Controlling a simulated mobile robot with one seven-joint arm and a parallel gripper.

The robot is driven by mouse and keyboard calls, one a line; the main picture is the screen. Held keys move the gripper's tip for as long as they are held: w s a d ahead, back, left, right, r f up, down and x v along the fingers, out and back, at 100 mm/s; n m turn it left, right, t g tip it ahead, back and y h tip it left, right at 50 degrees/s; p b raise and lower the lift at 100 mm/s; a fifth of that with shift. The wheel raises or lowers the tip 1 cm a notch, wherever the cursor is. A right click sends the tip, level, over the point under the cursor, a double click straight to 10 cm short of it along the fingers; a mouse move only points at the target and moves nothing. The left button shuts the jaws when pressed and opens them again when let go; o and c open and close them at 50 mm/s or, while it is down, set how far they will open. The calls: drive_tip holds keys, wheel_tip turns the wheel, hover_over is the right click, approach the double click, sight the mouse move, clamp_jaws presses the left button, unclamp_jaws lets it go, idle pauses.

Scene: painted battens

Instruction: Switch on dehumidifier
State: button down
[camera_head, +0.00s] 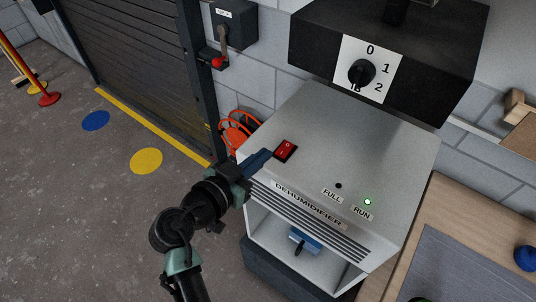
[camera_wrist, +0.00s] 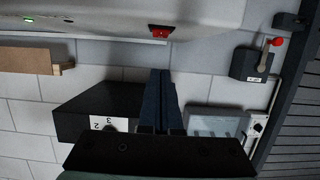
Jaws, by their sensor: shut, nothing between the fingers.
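The dehumidifier (camera_head: 330,135) is a pale grey box with a sloped top and a front label. Its red rocker switch (camera_head: 286,150) sits at the top left, and the switch also shows in the wrist view (camera_wrist: 160,32). The RUN light (camera_head: 367,202) glows green; the FULL light (camera_head: 338,185) is dark. My gripper (camera_head: 268,155) is shut and empty, its dark blue fingertips just left of the switch. In the wrist view my gripper (camera_wrist: 161,74) points towards the switch with a visible gap. I cannot tell from the head view whether it touches.
A black box with a rotary dial (camera_head: 362,73) hangs above the dehumidifier. A wall lever box (camera_head: 234,25) is at the upper left, near an orange reel (camera_head: 238,130). A wooden bench (camera_head: 460,215) stands right.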

drive_tip(key=v, duration=0.3)
drive_tip(key=f+b+v, duration=0.1)
drive_tip(key=v, duration=0.1)
drive_tip(key=shift+s+a, duration=0.1)
drive_tip(key=shift+s, duration=0.15)
drive_tip(key=shift+r, duration=0.1)
drive_tip(key=w+d+r+n+t+y, duration=0.1)
drive_tip(key=w+r+n+t+y, duration=0.2)
drive_tip(key=r, duration=1.1)
drive_tip(key=w+d+r+t+y, duration=0.1)
drive_tip(key=w+r+t+y, duration=0.25)
drive_tip(key=r, duration=0.95)
drive_tip(key=s+d+r+n+t+y, duration=0.1)
drive_tip(key=s+r+t, duration=0.3)
drive_tip(key=r, duration=0.6)
drive_tip(key=s+d+r+n+t+y, duration=0.1)
drive_tip(key=s+d+r+n+t, duration=0.1)
drive_tip(key=s+r, duration=0.7)
wheel_tip(320, 180, up, 2)
drive_tip(key=n+t, duration=0.1)
drive_tip(key=t, duration=0.1)
drive_tip(key=shift+s+r+t, duration=0.15)
drive_tip(key=shift+s+t, duration=0.05)
drive_tip(key=shift+t, duration=0.15)
